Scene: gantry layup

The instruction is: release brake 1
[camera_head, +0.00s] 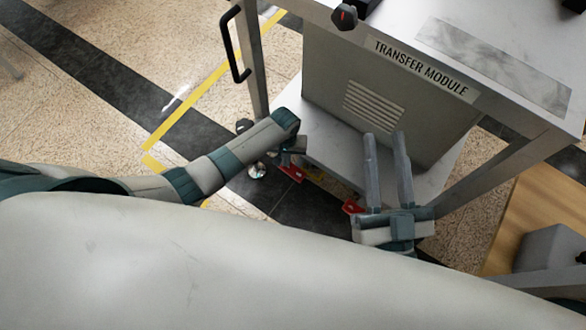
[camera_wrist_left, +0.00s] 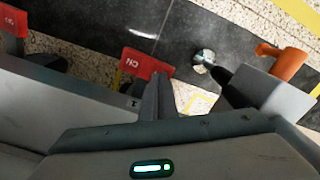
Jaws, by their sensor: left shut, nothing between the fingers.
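The transfer module (camera_head: 375,110) is a grey cart with a lower shelf. Two red brake pedals show low at its near edge in the head view: one below my left gripper (camera_head: 292,173), one farther right (camera_head: 352,206). In the left wrist view a red pedal marked "ON" (camera_wrist_left: 143,62) lies at the tips of my shut, empty left gripper (camera_wrist_left: 158,80); I cannot tell whether they touch. A second red pedal (camera_wrist_left: 14,20) is at the upper left. I see no brake numbers. My left gripper (camera_head: 297,150) points down beside the cart's edge. My right gripper (camera_head: 384,135) is open and empty.
A black handle (camera_head: 231,45) and a dark knob (camera_head: 344,16) are on the cart. The floor to the left is clear.

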